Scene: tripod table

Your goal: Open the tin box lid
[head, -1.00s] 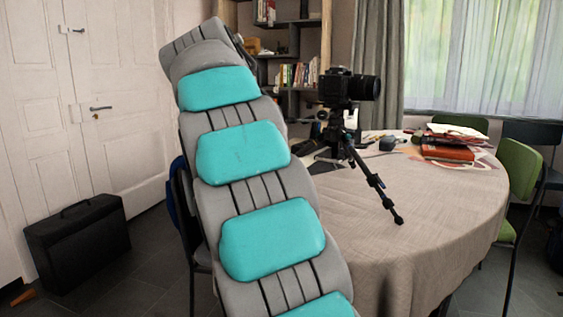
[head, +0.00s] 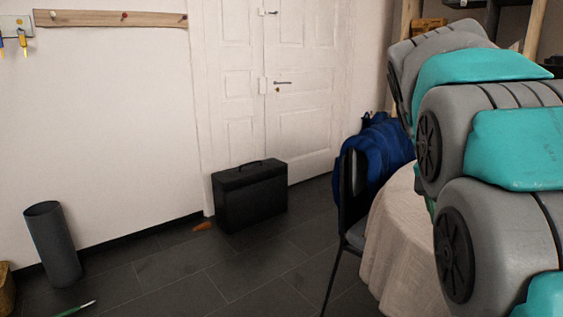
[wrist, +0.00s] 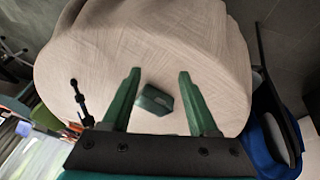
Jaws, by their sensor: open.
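A small dark green box (wrist: 155,99), which looks like the tin box, sits on the cloth-covered table (wrist: 95,60) in the wrist view. Its lid cannot be clearly made out. My gripper (wrist: 157,73) is open, with one green finger on each side of the box in the picture. The fingers appear apart from the box, and I cannot tell how far above it they are. In the head view my arm fills the right side, and neither the box nor the gripper shows.
A blue backpack (head: 377,150) hangs on a chair (head: 350,200) beside the table. A black case (head: 250,195) and a grey bin (head: 53,243) stand on the floor.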

